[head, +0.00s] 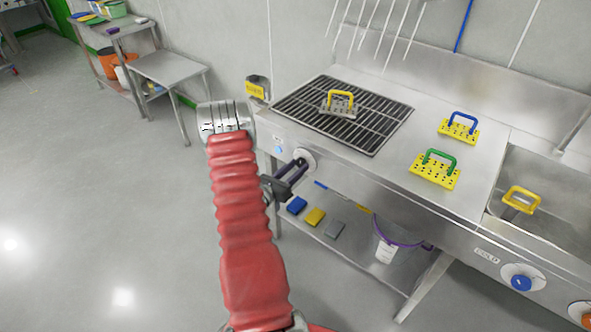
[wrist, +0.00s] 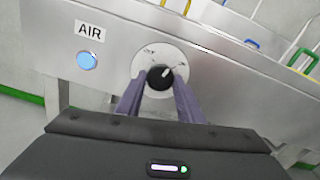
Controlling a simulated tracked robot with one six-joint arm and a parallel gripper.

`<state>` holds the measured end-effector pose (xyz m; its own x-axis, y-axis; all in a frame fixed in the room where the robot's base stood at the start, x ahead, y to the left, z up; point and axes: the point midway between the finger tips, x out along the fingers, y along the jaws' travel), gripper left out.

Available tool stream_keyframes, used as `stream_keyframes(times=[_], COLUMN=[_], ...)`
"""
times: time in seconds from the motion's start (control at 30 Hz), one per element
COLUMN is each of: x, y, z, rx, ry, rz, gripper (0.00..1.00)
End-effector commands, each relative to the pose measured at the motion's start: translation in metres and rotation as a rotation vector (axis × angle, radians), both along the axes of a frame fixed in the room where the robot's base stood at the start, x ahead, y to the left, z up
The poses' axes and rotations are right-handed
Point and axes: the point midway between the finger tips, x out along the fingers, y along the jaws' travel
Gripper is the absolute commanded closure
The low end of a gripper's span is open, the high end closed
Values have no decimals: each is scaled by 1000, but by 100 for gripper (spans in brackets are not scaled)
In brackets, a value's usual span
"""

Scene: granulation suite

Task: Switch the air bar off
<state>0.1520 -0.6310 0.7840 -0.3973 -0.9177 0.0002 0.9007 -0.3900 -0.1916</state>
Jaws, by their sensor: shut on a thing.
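The air control is a black knob (wrist: 160,77) on a round white dial (wrist: 165,53) on the steel front panel, right of the AIR label (wrist: 90,30). A light mark on the knob points up and to the right; the dial's small lettering is too blurred to read. A blue lamp (wrist: 87,61) below the label looks lit. My gripper (head: 297,167) is at the dial (head: 308,155) in the head view, its fingers on either side of the knob and shut on it. In the head view the fingers mostly hide the knob.
Above the panel is a grate (head: 375,115) with a yellow-handled perforated tool (head: 338,105). Blue- and green-handled tools lie on the steel top (head: 400,181). A sink (head: 555,195) and a blue COLD knob (head: 521,283) are at right. The floor at left is open.

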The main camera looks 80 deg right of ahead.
Motion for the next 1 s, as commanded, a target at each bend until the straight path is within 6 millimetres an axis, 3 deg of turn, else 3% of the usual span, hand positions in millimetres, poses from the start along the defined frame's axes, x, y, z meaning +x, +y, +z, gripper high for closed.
stream_keyframes(times=[1.0], x=[4], y=[-3], z=[1], rx=[362], ry=[847], rz=[9], gripper=[88])
